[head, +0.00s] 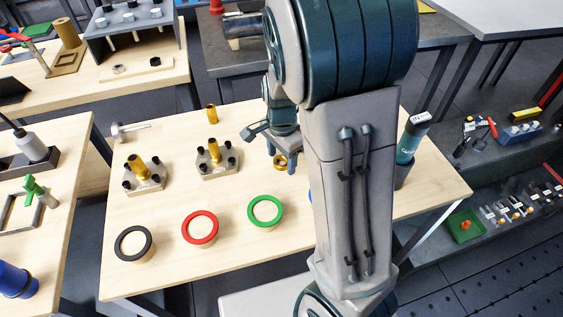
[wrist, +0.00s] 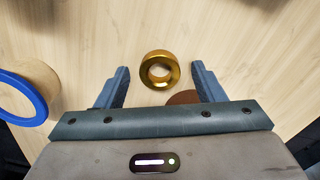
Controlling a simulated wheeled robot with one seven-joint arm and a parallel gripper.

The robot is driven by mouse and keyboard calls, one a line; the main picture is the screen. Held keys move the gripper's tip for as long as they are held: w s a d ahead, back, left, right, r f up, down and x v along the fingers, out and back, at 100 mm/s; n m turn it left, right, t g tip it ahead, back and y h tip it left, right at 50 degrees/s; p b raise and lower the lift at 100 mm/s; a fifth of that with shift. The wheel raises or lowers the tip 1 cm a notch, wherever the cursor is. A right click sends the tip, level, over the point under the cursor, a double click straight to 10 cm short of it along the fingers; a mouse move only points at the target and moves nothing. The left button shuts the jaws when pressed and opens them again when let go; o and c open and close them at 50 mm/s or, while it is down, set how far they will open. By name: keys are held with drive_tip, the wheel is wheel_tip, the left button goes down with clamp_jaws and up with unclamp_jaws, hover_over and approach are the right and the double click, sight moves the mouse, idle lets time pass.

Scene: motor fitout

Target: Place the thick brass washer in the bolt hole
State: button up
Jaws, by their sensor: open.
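The thick brass washer (wrist: 160,70) lies flat on the wooden table in the wrist view, between and slightly beyond my open fingertips. It also shows in the head view (head: 281,162), just below my gripper (head: 272,137). My gripper (wrist: 160,76) is open and empty, with one blue finger on each side of the washer and gaps on both sides. A brown round patch (wrist: 183,97) shows beside the washer, partly hidden by the gripper body. I cannot make out the bolt hole for certain.
Two grey blocks with brass posts (head: 146,172) (head: 218,158) stand at left. Black (head: 134,243), red (head: 200,228) and green (head: 265,211) rings lie along the front. A blue ring (wrist: 22,96) is left of my gripper. A teal bottle (head: 411,140) stands right. A bolt (head: 129,131) lies at the back left.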

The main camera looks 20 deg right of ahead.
drive_tip(key=c, duration=1.2)
